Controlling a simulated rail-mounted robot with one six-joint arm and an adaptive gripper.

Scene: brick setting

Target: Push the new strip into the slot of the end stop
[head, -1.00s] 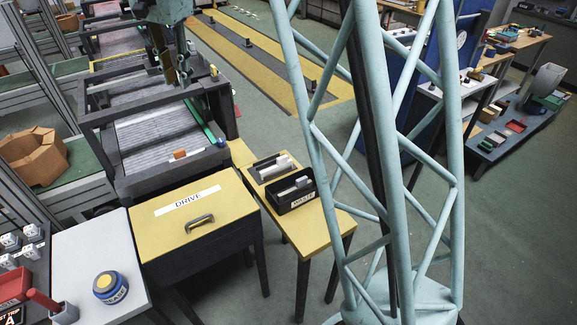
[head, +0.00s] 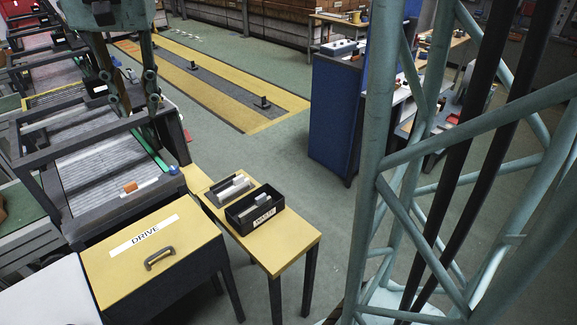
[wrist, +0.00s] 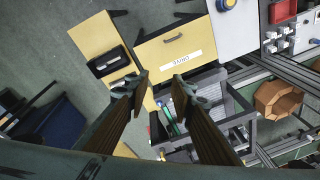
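My gripper shows in the wrist view (wrist: 160,88) with its two fingers wide apart and nothing between them. In the head view its dark fingers (head: 132,95) hang over the roller conveyor. Pale strips (head: 237,187) lie in a grey tray (head: 212,197) on the yellow side table. An orange block (head: 130,187) sits at the conveyor's near end bar, with a thin pale line along the bar. I cannot tell the end stop's slot or which strip is new.
A yellow box marked DRIVE (head: 152,258), with a handle, stands in front of the conveyor. The yellow side table (head: 282,246) is to its right. A blue cabinet (head: 333,115) stands farther right. Green floor is open between them. A pale lattice column crosses the right of the head view.

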